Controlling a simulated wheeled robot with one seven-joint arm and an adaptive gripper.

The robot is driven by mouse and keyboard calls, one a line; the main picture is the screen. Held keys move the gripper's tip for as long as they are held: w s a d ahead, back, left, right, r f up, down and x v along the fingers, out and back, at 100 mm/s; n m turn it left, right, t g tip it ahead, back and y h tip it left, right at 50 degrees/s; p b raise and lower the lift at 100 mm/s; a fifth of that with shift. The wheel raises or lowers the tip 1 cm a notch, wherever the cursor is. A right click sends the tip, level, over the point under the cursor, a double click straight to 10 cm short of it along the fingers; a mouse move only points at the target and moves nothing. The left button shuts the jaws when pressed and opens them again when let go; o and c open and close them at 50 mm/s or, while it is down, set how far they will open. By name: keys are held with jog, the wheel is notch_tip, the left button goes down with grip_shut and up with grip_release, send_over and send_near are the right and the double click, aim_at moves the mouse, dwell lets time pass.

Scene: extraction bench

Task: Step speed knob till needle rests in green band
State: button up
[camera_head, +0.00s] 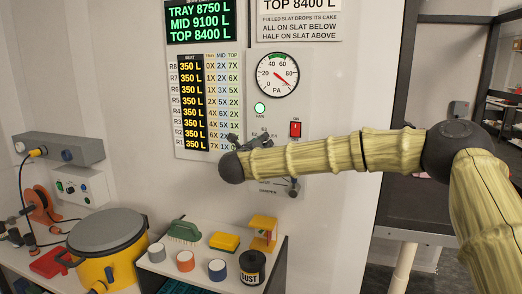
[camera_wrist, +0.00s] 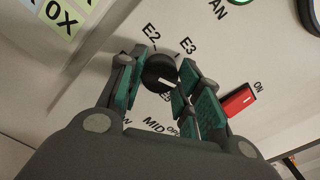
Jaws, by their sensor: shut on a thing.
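The speed knob (camera_wrist: 158,72) is black with a pale mark, ringed by labels such as E2 and E3, in the wrist view. My gripper (camera_wrist: 157,82) is shut on the knob, with a green-padded finger at each side.
A red rocker switch (camera_head: 295,129) sits close right of the knob, also in the wrist view (camera_wrist: 238,101). A green lamp (camera_head: 260,109) is above. A damper control (camera_head: 293,186) is below my arm.

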jog(key=shift+n+b, duration=0.3)
jog(key=shift+n, duration=0.5)
jog(key=shift+r, duration=0.1)
jog(key=o, duration=1)
jog(key=shift+a, duration=0.1)
jog(key=shift+o, duration=0.2)
jog(key=v, duration=1.2)
